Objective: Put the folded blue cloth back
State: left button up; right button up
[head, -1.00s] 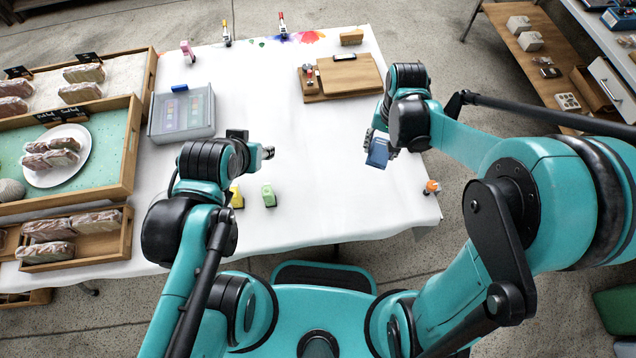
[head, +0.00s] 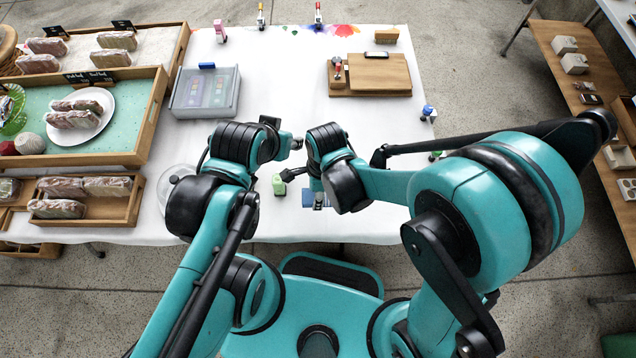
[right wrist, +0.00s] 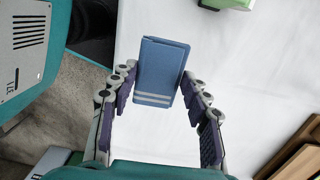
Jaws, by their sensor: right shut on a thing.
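The folded blue cloth (right wrist: 162,70), with pale stripes near one end, is between the fingers of my right gripper (right wrist: 158,78) in the right wrist view. The gripper is shut on it. In the head view a small part of the cloth (head: 318,201) shows below my right wrist, over the white-covered table (head: 370,215) near its front edge. My right fingers are mostly hidden there by the arm. My left gripper (head: 296,144) hangs over the table just left of the right wrist. Its fingers are too small to tell whether they are open.
A green block (head: 279,184) stands close to the left of the cloth. A clear-lidded case (head: 205,92) and a wooden board (head: 370,75) lie farther back. Wooden trays (head: 100,160) with wrapped goods fill the left. The table's front right is mostly clear.

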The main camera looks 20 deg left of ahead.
jog(key=w+f, duration=0.1)
jog(key=w, duration=0.1)
jog(key=w+a+f+b, duration=0.1)
jog(key=w+f, duration=0.1)
jog(key=w+f+b, duration=0.1)
jog(key=w, duration=0.2)
jog(key=shift+a+f, duration=0.2)
jog(key=shift+a, duration=0.15)
jog(key=shift+f+b, duration=0.9)
jog(key=shift+f, duration=1.1)
jog(key=shift+f, duration=0.1)
jog(key=o, duration=1.1)
